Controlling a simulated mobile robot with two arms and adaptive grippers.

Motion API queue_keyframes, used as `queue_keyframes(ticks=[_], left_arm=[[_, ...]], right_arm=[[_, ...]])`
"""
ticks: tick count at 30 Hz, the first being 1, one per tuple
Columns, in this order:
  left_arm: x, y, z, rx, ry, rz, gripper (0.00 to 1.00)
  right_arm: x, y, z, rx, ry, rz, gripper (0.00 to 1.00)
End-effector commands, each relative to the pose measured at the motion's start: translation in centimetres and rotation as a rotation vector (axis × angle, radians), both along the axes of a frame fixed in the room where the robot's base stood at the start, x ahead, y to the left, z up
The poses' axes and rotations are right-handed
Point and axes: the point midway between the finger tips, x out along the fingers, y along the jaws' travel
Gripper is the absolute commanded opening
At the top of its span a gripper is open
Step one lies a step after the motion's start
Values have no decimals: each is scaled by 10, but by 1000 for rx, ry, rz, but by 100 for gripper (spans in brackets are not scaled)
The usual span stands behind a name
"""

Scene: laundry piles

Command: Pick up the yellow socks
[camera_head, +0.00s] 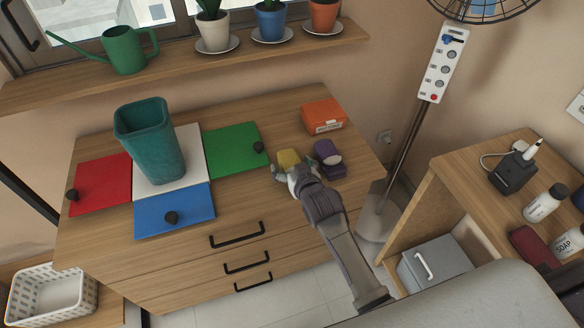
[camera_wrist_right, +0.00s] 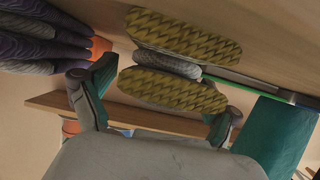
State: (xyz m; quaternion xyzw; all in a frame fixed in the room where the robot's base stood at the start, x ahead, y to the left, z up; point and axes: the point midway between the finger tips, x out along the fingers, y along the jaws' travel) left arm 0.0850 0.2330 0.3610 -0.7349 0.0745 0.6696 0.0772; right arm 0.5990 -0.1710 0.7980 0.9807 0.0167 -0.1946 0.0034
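The yellow socks (camera_head: 288,158) lie on the wooden dresser top, left of the purple socks (camera_head: 328,154). My right gripper (camera_head: 290,172) is at the near side of the yellow socks and partly hides them. In the right wrist view, the yellow socks (camera_wrist_right: 172,90) show as two patterned yellow layers with a grey part between them. The fingers of my right gripper (camera_wrist_right: 160,96) are spread wide, one towards each end of the lower yellow layer. A gap shows at the left finger; contact at the right finger is unclear. My left gripper is not in view.
An orange box (camera_head: 323,116) stands behind the purple socks. Green (camera_head: 232,148), red (camera_head: 101,184) and blue (camera_head: 174,211) panels with dark knobs surround a teal bin (camera_head: 150,140) on the left. A fan pole (camera_head: 402,155) stands right of the dresser.

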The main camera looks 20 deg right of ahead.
Motion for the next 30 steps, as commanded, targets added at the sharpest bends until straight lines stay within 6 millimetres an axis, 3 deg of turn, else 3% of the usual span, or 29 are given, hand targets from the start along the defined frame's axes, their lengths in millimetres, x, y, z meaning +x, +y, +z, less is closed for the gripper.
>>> queue_keyframes(ticks=[1,11,23,30], left_arm=[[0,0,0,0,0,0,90],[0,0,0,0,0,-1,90],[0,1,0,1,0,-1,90],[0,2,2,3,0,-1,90]], right_arm=[[0,0,0,0,0,0,81],[0,0,0,0,1,0,28],[0,0,8,1,-1,0,27],[0,0,45,-1,-5,0,27]])
